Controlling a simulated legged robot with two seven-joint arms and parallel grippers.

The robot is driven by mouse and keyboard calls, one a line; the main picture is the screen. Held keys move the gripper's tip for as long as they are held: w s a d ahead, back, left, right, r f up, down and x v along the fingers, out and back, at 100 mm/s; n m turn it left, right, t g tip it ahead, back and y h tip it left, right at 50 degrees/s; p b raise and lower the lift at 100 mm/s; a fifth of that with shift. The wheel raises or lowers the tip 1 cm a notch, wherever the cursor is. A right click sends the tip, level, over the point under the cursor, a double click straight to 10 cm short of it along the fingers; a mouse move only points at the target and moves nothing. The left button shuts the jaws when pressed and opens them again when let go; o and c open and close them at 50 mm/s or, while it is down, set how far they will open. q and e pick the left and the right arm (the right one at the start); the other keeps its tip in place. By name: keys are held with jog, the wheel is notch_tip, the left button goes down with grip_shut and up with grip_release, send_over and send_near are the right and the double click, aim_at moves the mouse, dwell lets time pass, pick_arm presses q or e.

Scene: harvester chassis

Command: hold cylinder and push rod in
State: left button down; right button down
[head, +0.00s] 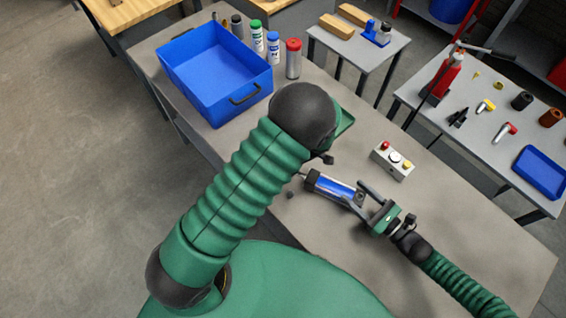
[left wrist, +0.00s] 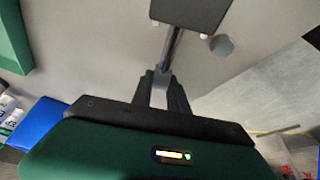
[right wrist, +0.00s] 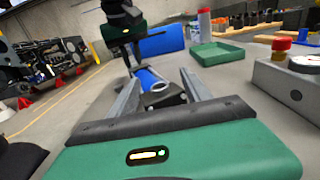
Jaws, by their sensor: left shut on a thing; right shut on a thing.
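The cylinder (head: 333,188) has a blue barrel with dark end caps and lies along the workbench in the head view. My right gripper (head: 366,198) is shut on the cylinder near its right end; in the right wrist view the blue barrel (right wrist: 148,76) points away between the fingers. The thin metal rod (left wrist: 174,47) comes out of the cylinder's dark end cap (left wrist: 190,12) in the left wrist view. My left gripper (left wrist: 161,90) is shut on the rod's outer end. In the head view my left arm hides most of that gripper.
A blue bin (head: 212,75) and several bottles stand at the back of the workbench (head: 410,230). A control box (head: 393,160) with buttons sits right of the cylinder. A green tray (right wrist: 217,53) lies beyond. A small grey piece (left wrist: 221,45) lies near the rod.

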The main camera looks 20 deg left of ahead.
aim_at(301, 174)
pick_arm(q)
jog(key=shift+d, duration=0.45)
pick_arm(e)
jog(key=shift+r, duration=0.1)
pick_arm(q)
jog(key=shift+d, duration=1.55)
jog(key=shift+s+d, duration=0.1)
jog(key=shift+d, duration=0.5)
dwell(0.4)
jog(key=shift+d, duration=0.45)
